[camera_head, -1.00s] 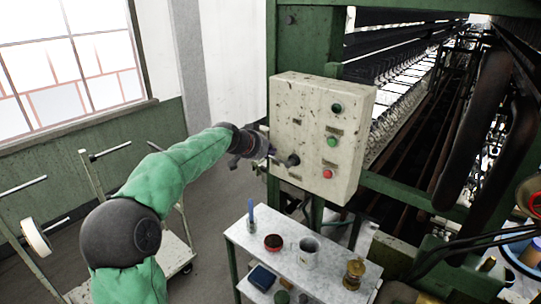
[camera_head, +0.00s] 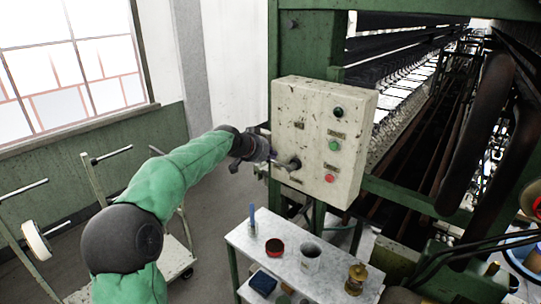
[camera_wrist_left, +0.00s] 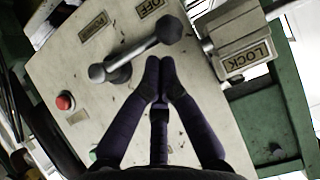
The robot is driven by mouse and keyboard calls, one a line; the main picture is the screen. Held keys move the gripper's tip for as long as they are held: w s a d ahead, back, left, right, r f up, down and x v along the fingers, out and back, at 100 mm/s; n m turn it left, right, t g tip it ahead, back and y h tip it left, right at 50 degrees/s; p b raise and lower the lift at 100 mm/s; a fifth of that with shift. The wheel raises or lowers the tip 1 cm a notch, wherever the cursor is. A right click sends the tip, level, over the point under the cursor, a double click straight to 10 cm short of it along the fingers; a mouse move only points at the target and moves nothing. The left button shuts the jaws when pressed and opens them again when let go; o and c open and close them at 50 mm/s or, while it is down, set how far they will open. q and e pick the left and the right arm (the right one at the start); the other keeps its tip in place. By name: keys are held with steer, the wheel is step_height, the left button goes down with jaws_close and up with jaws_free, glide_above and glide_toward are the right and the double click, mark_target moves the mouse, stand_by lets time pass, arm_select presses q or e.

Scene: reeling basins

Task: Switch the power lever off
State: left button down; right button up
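The power lever (camera_wrist_left: 140,48) is a grey metal bar with a ball end on the speckled cream control box (camera_head: 313,100). In the left wrist view its ball end lies near the OFF label (camera_wrist_left: 152,6) and its hub is lower left. In the head view the lever (camera_head: 291,164) shows small at the box's lower left. My left gripper (camera_wrist_left: 161,66) has its dark fingertips together just below the bar, with nothing seen between them; whether they touch the bar I cannot tell. It also shows at the box's left edge in the head view (camera_head: 270,156). My right gripper is out of view.
A LOCK-labelled block (camera_wrist_left: 238,48) sits beside the lever. Red (camera_head: 330,178) and green (camera_head: 333,145) buttons are on the box's face. A pale table (camera_head: 262,236) with cups stands below. A trolley (camera_head: 178,258) stands left. The reeling machine fills the right.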

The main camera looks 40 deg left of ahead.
arm_select(q)
steer(key=w+r+p+v, duration=0.1)
steer(key=r+v, duration=0.1)
steer(key=v, duration=1)
steer(key=shift+a, duration=0.25)
steer(key=shift+r, duration=0.15)
steer(key=shift+s, duration=0.1)
